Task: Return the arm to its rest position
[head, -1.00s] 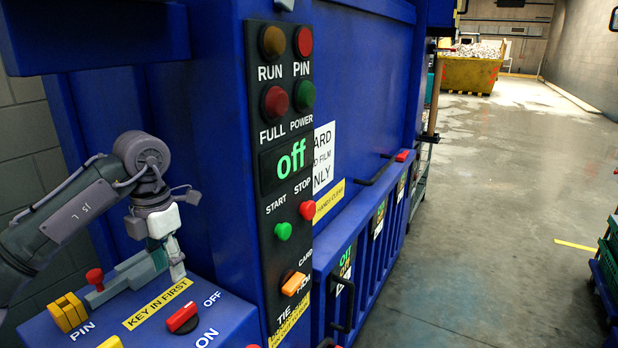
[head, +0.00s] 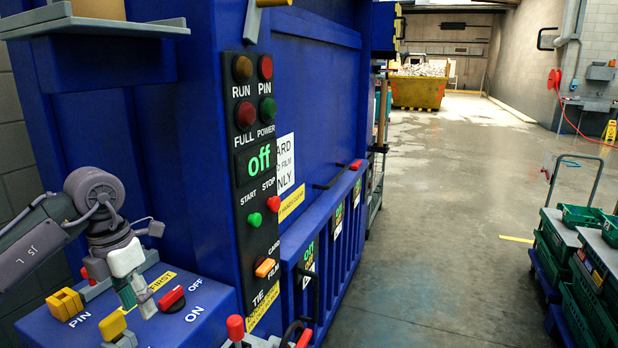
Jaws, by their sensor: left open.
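My left gripper (head: 138,296) reaches in from the left. Its white and grey fingers point down over the blue sloped key box (head: 80,328), close to the yellow "KEY IN FIRST" label. The fingers look open and I see nothing held between them. Whether a fingertip touches the box top, I cannot tell. A red-and-black OFF/ON switch (head: 172,299) sits just right of the fingers. A yellow block (head: 65,302) by the word PIN is to the left. My right gripper does not show.
The blue machine's control panel (head: 258,190) stands to the right, its display reading "off". A red-knobbed lever (head: 235,328) stands at the bottom. Green crates on a trolley (head: 555,250) are at the right. The grey floor (head: 440,200) between is clear; a yellow skip (head: 418,92) stands far back.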

